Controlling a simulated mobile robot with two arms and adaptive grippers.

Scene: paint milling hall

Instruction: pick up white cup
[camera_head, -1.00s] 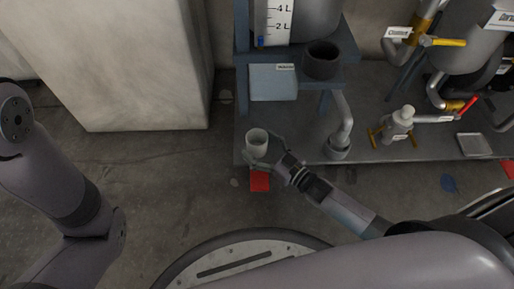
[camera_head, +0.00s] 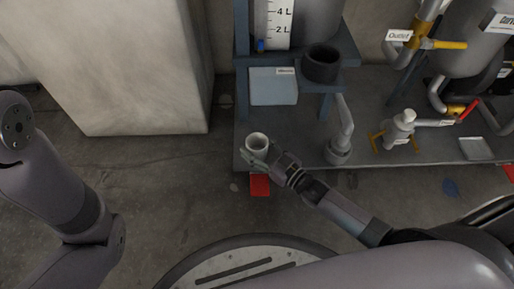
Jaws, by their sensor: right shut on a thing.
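The white cup (camera_head: 256,141) stands near the front left corner of the low grey platform (camera_head: 300,142), its open top facing up. My right gripper (camera_head: 257,157) reaches in from the right and is shut on the cup at its near side. The gripper hides the lower part of the cup, so I cannot tell whether its base touches the platform. My left arm shows at the left edge, but its gripper is out of the picture.
A blue-grey stand with a dark round cup (camera_head: 321,64) and a pale panel (camera_head: 273,86) rises behind. A pale block (camera_head: 140,70) fills the back left. A red patch (camera_head: 260,185) hangs in front.

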